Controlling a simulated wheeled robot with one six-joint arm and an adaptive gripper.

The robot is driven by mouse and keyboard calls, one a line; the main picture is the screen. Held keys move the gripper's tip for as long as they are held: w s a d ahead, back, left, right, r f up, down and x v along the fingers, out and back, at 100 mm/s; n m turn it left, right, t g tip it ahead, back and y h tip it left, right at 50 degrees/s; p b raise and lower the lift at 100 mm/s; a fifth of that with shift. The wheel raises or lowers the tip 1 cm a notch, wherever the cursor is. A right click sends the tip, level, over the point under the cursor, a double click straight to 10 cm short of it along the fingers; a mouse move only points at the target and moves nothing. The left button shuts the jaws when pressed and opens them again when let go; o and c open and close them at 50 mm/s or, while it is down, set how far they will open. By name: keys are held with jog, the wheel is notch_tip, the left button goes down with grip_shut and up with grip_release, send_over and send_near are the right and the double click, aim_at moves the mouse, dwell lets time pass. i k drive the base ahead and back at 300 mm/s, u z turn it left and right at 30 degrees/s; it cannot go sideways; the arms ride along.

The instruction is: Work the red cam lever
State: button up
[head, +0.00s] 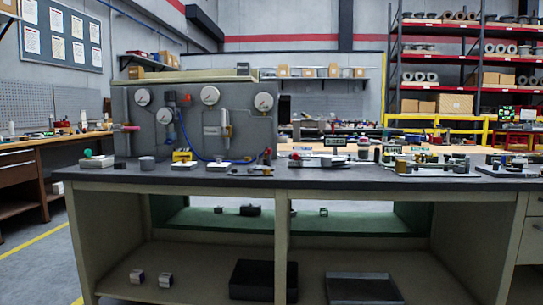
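A workbench (180,182) with a dark top stands in front of me, and a grey gauge panel (193,120) rises at its back left. Several small red parts show, too small to tell which is the cam lever. A thin upright red part (267,154) stands at the panel's lower right corner. A red-pink handle (128,127) sticks out at the panel's left side. A small red block (187,98) sits high on the panel between gauges. My gripper is not in view.
Small fixtures line the bench top, including a white block with a green knob (96,160) and a yellow fixture (182,155). A black bin (263,280) and a dark tray (362,288) sit on the lower shelf. Red shelving (465,55) stands behind right.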

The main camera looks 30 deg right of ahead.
aim_at(296, 157)
jog(key=z, duration=0.45)
jog(key=i, duration=0.9)
jog(key=z, duration=0.75)
